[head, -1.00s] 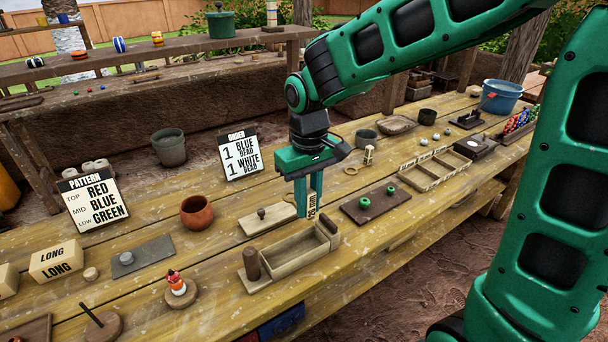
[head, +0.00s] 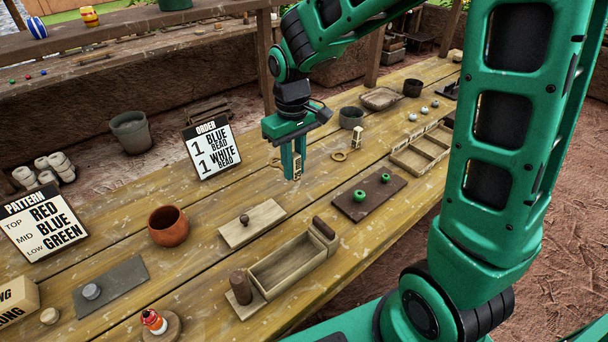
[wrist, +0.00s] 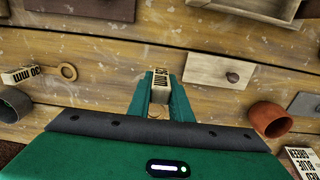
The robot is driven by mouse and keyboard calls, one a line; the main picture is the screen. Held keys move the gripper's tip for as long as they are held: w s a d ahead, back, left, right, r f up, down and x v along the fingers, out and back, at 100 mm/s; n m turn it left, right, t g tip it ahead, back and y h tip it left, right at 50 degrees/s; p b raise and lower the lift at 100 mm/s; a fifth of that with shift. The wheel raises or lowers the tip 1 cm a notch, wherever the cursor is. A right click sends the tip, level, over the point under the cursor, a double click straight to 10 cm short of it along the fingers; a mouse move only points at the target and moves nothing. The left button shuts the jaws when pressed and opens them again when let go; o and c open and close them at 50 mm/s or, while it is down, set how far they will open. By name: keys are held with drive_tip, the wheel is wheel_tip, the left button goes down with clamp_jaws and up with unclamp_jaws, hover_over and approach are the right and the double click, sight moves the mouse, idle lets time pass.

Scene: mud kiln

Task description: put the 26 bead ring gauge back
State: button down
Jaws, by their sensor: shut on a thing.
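The 26 bead ring gauge, a small pale block with dark lettering (head: 297,167), is upright between the fingers of my gripper (head: 292,172). My gripper is shut on it, low over the table's back half. In the wrist view the block (wrist: 160,87) sits between the fingertips; its lettering is too small to read surely. Part of a tan ring shows just below it there. Whether the gauge touches the table I cannot tell. Another gauge stands to the right, a block (head: 357,136) with a ring (head: 339,156); its block reads 30 mm in the wrist view (wrist: 22,75).
A lidded wooden board (head: 262,228) and an open wooden box (head: 285,268) lie in front. A dark board with green beads (head: 350,208) is to the right. The order sign (head: 212,150) and a clay pot (head: 168,227) are left. A grey cup (head: 352,117) stands behind.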

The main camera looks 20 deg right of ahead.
drive_tip(key=w+d+f, duration=0.2)
drive_tip(key=d, duration=0.1)
drive_tip(key=d+f, duration=0.1)
drive_tip(key=d, duration=0.1)
drive_tip(key=shift+w+f, duration=0.25)
drive_tip(key=shift+w, duration=0.15)
drive_tip(key=shift+f, duration=2)
drive_tip(key=shift+f, duration=0.1)
drive_tip(key=c, duration=1.6)
unclamp_jaws()
wheel_tip(320, 180, up, 12)
drive_tip(key=shift+r, duration=0.15)
